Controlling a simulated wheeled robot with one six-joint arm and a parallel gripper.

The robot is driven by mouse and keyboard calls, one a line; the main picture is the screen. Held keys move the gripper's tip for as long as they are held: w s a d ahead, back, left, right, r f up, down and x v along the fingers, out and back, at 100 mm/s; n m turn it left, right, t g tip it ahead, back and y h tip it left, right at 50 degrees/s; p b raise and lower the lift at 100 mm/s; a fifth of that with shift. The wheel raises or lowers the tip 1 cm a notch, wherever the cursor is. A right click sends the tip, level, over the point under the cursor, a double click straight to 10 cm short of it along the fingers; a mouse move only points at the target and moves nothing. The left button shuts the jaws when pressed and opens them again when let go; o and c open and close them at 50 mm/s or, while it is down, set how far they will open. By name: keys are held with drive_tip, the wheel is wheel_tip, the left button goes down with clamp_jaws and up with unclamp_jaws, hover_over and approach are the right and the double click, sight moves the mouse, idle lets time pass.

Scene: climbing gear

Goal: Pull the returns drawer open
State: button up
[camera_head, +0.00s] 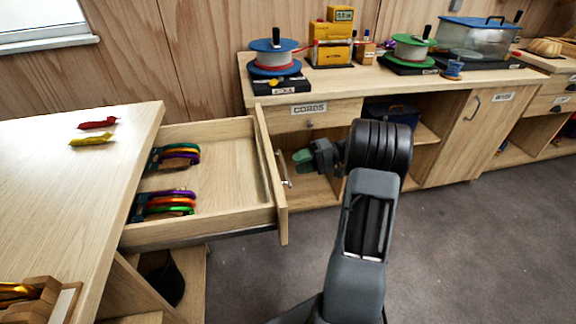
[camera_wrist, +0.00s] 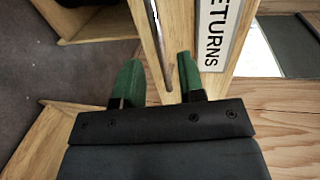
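The returns drawer (camera_head: 236,208) is a pale wooden drawer that stands well out from the left counter. Several coloured carabiners (camera_head: 172,203) lie inside it. Its front carries a slim metal bar handle (camera_head: 283,168) and, in the wrist view, a white label (camera_wrist: 214,35) reading "RETURNS", partly cut off. My gripper (camera_head: 299,157) is just right of the drawer front, by the handle. In the wrist view its green fingers (camera_wrist: 157,78) are apart, with the end of the handle (camera_wrist: 158,40) showing between them. No finger visibly presses on the bar.
The left counter (camera_head: 60,190) holds a red and a yellow item (camera_head: 92,140). A back bench (camera_head: 365,80) carries spools and boxes, with a closed "CORDS" drawer (camera_head: 330,117) below. Grey floor (camera_head: 460,240) is free at right.

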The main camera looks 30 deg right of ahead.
drive_tip(key=v, duration=0.8)
drive_tip(key=shift+d+p, duration=0.2)
drive_tip(key=shift+p, duration=0.25)
drive_tip(key=shift+s, duration=0.1)
wheel_tip(320, 180, down, 6)
drive_tip(key=s+m+h, duration=0.2)
drive_tip(key=m+h, duration=0.2)
drive_tip(key=m, duration=0.1)
drive_tip(key=s+a+r+g+h+p, duration=0.4)
drive_tip(key=a+r+p, duration=0.1)
drive_tip(key=a+p, duration=0.15)
drive_tip(key=s+a+r+n+t+h+p, duration=0.1)
drive_tip(key=s+a+r+n+h+p, duration=0.2)
drive_tip(key=a+r+p, duration=0.4)
drive_tip(key=s+a+r+n+t+h+p, duration=0.2)
drive_tip(key=s+a+r+n+h+p, duration=0.2)
drive_tip(key=a+r, duration=0.6)
wheel_tip(320, 180, up, 6)
drive_tip(key=s+n+p, duration=0.1)
drive_tip(key=p, duration=0.1)
drive_tip(key=shift+s+a+t+p, duration=0.2)
drive_tip(key=shift+s+t+p, duration=0.1)
drive_tip(key=shift+p, duration=0.1)
drive_tip(key=shift+a, duration=0.1)
